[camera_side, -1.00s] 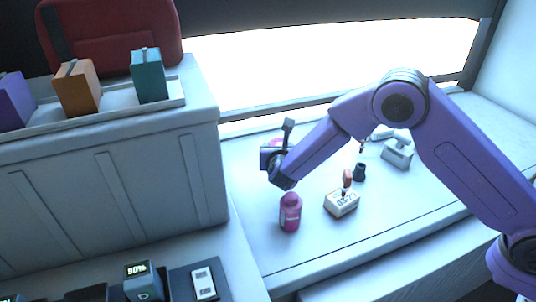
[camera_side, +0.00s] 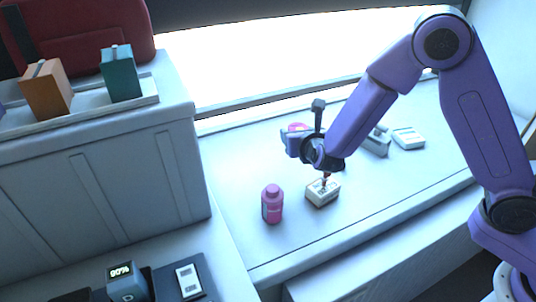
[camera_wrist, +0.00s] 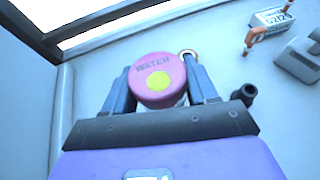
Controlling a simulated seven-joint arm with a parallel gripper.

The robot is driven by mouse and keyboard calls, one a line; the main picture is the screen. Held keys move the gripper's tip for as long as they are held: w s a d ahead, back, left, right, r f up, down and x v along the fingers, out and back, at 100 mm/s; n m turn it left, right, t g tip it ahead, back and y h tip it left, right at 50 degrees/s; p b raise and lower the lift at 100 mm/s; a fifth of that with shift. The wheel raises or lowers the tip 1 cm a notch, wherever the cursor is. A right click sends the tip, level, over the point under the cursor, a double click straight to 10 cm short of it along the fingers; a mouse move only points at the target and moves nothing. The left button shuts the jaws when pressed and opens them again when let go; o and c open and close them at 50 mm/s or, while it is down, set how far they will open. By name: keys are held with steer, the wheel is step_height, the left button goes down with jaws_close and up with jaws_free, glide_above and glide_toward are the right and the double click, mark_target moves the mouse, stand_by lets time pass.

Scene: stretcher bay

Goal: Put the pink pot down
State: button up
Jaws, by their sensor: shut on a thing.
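The pink pot (camera_wrist: 160,80) has a round pink lid marked WATER with a yellow dot. In the wrist view it sits between the two fingers of my gripper (camera_wrist: 163,88), which is shut on it. In the side view only a bit of the pink pot (camera_side: 296,127) shows behind my gripper (camera_side: 293,142), over the far part of the white bench (camera_side: 240,170). Its lower part is hidden, and I cannot tell whether it touches the bench.
A pink bottle (camera_side: 272,206) stands upright near the bench's front left. A small white box (camera_side: 322,193) is to its right. A grey device (camera_side: 377,143) and a flat white box (camera_side: 408,138) lie farther right. A dark cylinder (camera_wrist: 243,94) is close beside my gripper.

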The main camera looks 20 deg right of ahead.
steer(key=shift+d, duration=0.95)
steer(key=shift+w+f+n+y, duration=0.15)
steer(key=shift+w+n+y, duration=0.05)
steer(key=shift+n+y, duration=0.1)
steer(key=w+a+f, duration=0.2)
steer(key=w+f, duration=0.2)
steer(key=w, duration=0.4)
glide_above(267, 155)
step_height(267, 155, down, 5)
steer(key=shift+s+d+f, duration=0.1)
steer(key=shift+d+f, duration=0.05)
steer(key=shift+f, duration=0.3)
steer(key=shift+w+f, duration=0.2)
steer(key=shift+f, duration=1.25)
steer(key=shift+f, duration=0.15)
steer(key=o, duration=1.1)
steer(key=shift+c, duration=0.2)
